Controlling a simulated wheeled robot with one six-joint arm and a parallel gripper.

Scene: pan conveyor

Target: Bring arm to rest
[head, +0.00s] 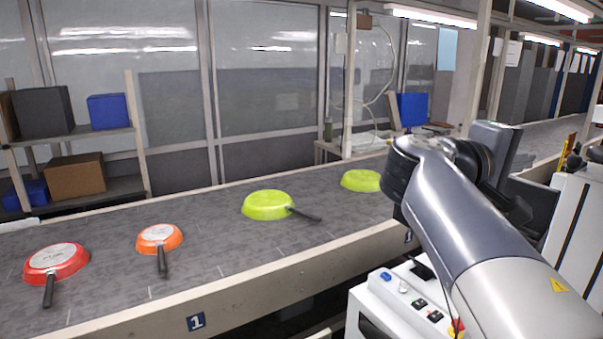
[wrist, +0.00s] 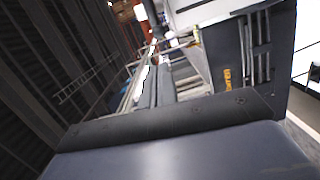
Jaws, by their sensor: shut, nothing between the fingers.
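My arm (head: 465,215) is folded up at the right of the head view, with its dark wrist part (head: 492,150) raised above the far end of the white cabinet. My gripper's fingers do not show in the head view; the arm's own links hide that end. In the wrist view a broad grey surface and a dark edge, seemingly part of my own arm, fill the bottom, and no fingers show there. No pan is near the arm's end.
The far green pan is partly behind my arm. A white control cabinet (head: 385,310) stands below the arm. Shelves with boxes (head: 75,175) stand behind the belt.

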